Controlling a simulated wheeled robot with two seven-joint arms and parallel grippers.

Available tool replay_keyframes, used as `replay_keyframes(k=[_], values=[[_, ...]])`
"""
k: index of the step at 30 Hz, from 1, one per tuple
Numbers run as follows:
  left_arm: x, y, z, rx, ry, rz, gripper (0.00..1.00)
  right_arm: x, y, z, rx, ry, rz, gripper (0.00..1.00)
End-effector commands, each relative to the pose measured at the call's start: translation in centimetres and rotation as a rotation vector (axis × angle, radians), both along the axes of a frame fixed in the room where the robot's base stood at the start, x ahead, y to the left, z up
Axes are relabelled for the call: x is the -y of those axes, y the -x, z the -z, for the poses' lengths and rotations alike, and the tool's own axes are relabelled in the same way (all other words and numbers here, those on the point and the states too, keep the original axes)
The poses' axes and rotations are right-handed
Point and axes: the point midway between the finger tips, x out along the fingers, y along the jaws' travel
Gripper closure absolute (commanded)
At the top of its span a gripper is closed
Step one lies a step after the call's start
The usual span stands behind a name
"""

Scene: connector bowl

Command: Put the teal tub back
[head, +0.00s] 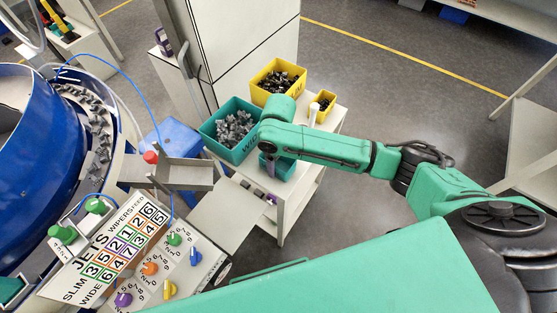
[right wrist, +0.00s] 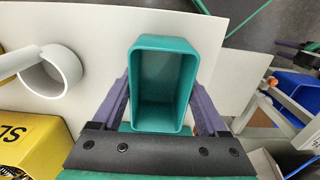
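The small teal tub (head: 283,166) is near the front edge of the white cart, under my right gripper (head: 270,170). In the right wrist view the tub (right wrist: 163,85) is rectangular, open-topped and looks empty. The purple fingers of my right gripper (right wrist: 162,105) lie along its two sides and appear to touch them. I cannot tell whether the tub's base rests on the cart. A larger teal tub (head: 215,127) full of grey connector parts stands to its upper left. My left gripper is not in view.
The blue bowl feeder (head: 40,120) and control panel (head: 150,255) are at left. Floor at right is free.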

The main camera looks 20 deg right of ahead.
Motion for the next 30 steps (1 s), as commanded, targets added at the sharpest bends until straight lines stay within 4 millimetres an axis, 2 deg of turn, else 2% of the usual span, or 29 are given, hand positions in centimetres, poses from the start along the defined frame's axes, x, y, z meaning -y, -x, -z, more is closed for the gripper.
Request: replay_keyframes(k=[8, 11, 14, 21, 24, 30], values=[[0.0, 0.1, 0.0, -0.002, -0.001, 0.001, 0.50, 0.0, 0.0, -0.1, 0.000, 0.000, 0.000, 0.00], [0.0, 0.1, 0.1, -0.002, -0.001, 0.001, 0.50, -0.1, 0.0, -0.7, 0.001, -0.002, 0.000, 0.00], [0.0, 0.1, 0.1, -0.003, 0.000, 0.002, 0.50, -0.1, -0.1, -2.5, 0.002, -0.003, -0.001, 0.00], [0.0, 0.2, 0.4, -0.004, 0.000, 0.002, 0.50, -0.1, -0.1, -9.1, 0.004, -0.005, -0.001, 0.00], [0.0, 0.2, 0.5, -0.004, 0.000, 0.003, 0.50, -0.1, -0.1, -11.1, 0.002, -0.003, 0.001, 0.00], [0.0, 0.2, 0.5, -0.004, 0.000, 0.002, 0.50, 0.0, 0.0, -12.4, -0.002, -0.001, 0.001, 0.00]])
